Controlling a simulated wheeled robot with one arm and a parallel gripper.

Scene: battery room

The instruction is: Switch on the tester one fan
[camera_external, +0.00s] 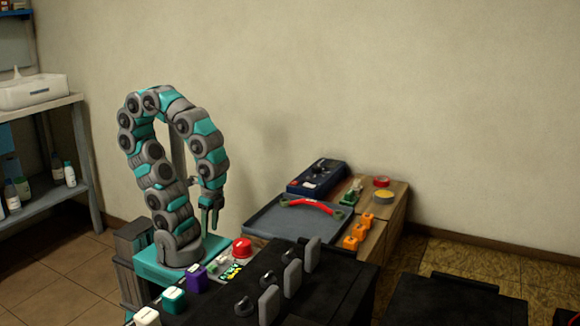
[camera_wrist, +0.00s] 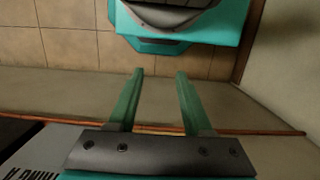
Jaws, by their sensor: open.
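A dark blue box-shaped device (camera_external: 318,172) with a knob and small markings sits at the back of the bench, against the wall. It may be the tester; its labels are too small to read, and I cannot make out a fan or its switch. My gripper (camera_external: 210,222) hangs pointing down beside my arm's base, left of the tray and well apart from the device. In the wrist view my gripper (camera_wrist: 158,76) shows two green fingers apart with nothing between them. The device is not in the wrist view.
A grey tray (camera_external: 265,222) holding a red curved handle (camera_external: 312,204) lies before the device. Orange blocks (camera_external: 357,236) and tape rolls (camera_external: 383,196) stand at right. A red dome button (camera_external: 242,247) is near my base. Black units with upright grey plates fill the front.

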